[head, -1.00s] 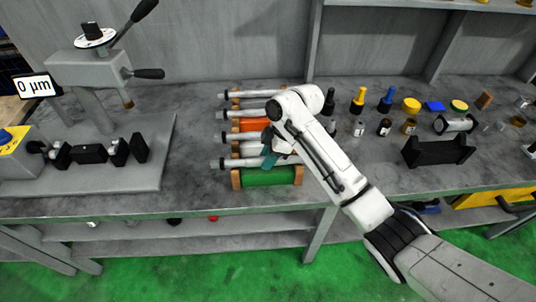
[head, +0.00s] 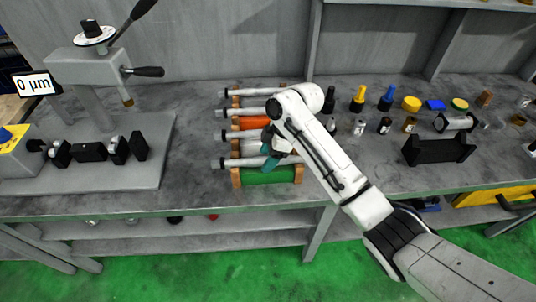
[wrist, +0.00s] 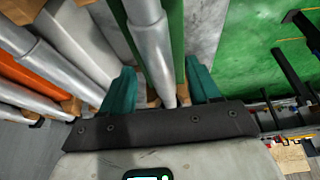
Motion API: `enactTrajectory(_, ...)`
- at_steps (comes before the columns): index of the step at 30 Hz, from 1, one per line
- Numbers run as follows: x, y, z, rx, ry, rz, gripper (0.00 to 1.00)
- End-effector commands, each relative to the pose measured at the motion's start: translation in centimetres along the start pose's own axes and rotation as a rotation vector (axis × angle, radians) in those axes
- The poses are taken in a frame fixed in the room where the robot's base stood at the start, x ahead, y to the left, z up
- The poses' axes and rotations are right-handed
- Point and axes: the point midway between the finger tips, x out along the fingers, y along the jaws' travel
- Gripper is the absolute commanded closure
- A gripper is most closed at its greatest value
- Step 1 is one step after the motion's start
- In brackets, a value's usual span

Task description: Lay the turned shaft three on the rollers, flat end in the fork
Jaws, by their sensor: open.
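Several grey turned shafts lie side by side on a rack with wooden end pieces. The front shaft (head: 238,162) lies beside the green block (head: 268,175); I cannot read which shaft is number three. My gripper (head: 268,155) is over the front shaft. In the wrist view its teal fingers (wrist: 160,92) are open, one on each side of that shaft (wrist: 150,45); contact cannot be told. The black supports (head: 90,152) stand on the grey machine base (head: 150,180) at the left; rollers and fork are too small to make out.
A measuring head with a lever (head: 88,68) stands above the machine base. An orange block (head: 248,124) lies among the shafts. Bottles and caps (head: 385,103) and a black cradle (head: 437,150) stand at the right. Bare bench lies between machine base and rack.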

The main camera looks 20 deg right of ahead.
Motion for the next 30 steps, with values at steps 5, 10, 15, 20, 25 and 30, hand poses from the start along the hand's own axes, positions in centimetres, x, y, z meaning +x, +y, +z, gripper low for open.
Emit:
enactTrajectory(5,0.4,-0.2,0.2,0.003,-0.003,-0.008,0.39)
enactTrajectory(10,-0.5,-0.1,0.1,0.002,-0.001,-0.003,0.39)
enactTrajectory(15,-3.4,0.0,0.1,0.001,0.001,0.001,0.39)
enactTrajectory(20,-6.6,0.1,0.1,0.000,0.001,0.002,0.39)
enactTrajectory(25,-9.2,0.1,0.1,0.001,0.000,0.001,0.39)
enactTrajectory(30,-10.5,0.0,0.0,0.000,0.000,-0.001,0.39)
